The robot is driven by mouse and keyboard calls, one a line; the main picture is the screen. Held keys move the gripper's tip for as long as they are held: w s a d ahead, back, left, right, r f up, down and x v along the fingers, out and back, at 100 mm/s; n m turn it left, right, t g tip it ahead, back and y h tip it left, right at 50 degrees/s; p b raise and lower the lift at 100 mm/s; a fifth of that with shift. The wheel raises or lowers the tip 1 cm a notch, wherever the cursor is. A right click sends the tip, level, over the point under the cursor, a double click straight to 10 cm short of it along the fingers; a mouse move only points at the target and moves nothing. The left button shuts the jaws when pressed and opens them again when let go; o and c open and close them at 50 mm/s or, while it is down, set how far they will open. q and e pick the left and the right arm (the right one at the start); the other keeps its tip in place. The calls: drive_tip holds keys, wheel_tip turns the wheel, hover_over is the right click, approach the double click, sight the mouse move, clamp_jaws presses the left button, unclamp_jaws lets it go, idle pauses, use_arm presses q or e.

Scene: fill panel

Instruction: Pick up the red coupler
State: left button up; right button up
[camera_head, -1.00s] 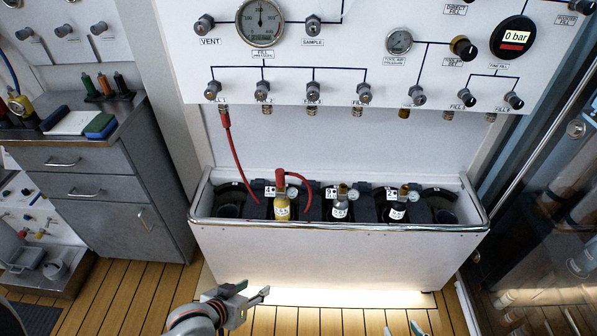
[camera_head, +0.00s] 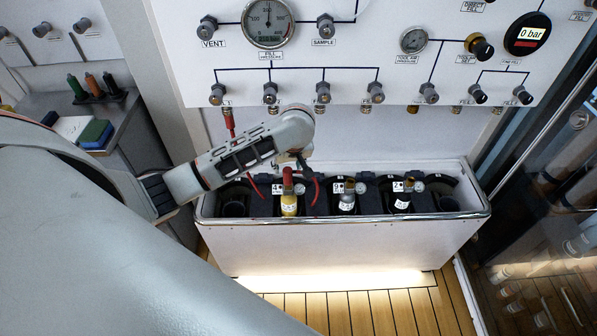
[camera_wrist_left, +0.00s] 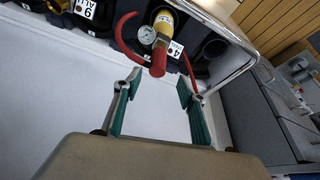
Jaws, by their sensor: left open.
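The red coupler (camera_head: 287,178) sits upright on the valve of the yellow cylinder (camera_head: 289,206) in the white trough. A red hose runs from it. My right gripper is not in view.
The trough's metal rim (camera_head: 440,216) runs in front of the cylinders. The panel (camera_head: 350,30) with gauges and knobs is behind. The red hose loops beside the coupler.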

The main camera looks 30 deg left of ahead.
sight(288, 171)
use_arm(q)
drive_tip(key=shift+x, duration=3.75)
drive_tip(key=shift+w+d, duration=0.15)
drive_tip(key=shift+w, duration=0.05)
clamp_jaws()
